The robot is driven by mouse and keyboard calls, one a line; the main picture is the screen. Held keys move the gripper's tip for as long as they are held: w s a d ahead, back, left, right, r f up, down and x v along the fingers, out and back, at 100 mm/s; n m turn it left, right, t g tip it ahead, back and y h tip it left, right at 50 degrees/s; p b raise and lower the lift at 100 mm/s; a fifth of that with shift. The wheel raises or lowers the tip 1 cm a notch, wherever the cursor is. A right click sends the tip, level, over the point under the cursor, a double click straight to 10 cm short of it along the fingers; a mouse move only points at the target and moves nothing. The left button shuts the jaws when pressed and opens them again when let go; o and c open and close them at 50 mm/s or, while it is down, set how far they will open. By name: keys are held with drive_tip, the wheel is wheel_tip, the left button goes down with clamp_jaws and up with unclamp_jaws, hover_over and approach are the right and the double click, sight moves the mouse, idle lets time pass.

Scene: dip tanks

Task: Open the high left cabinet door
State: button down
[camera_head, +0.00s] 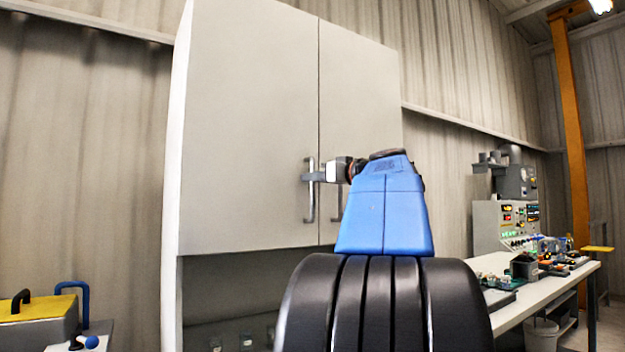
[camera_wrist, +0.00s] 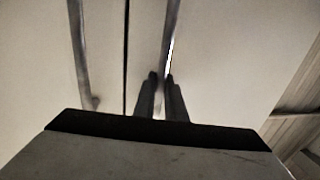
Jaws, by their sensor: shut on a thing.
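The high left cabinet door (camera_head: 245,120) is a large pale grey panel, and it looks closed, with only a thin seam beside the right door (camera_head: 360,100). Its handle (camera_head: 311,208) is an upright metal bar near the door's lower right edge. In the wrist view the fingers (camera_wrist: 161,78) close on the handle bar (camera_wrist: 171,38), which stands right of the seam there. Part of the handle is hidden behind the fingers.
The right door's handle (camera_head: 338,205) stands close beside my gripper, partly hidden by my arm; it also shows in the wrist view (camera_wrist: 80,60). A workbench (camera_head: 545,290) with equipment stands at right. A yellow-lidded box (camera_head: 40,308) is at lower left. The wall left of the cabinet is clear.

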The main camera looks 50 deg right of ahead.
drive_tip(key=s+a+m+g+h, duration=0.2)
drive_tip(key=s+a+m+h, duration=0.4)
drive_tip(key=s+a, duration=1.4)
drive_tip(key=w+a+m+g+h, duration=0.1)
drive_tip(key=a+m+g+h, duration=0.2)
drive_tip(key=a, duration=2.3)
drive_tip(key=shift+w+a+g+h, duration=0.2)
drive_tip(key=shift+g+h, duration=0.3)
drive_tip(key=shift+h, duration=1.2)
drive_tip(key=shift+s, duration=0.1)
drive_tip(key=c, duration=1.8)
unclamp_jaws()
drive_tip(key=shift+a, duration=0.1)
drive_tip(key=v, duration=1.7)
drive_tip(key=shift+s, duration=0.15)
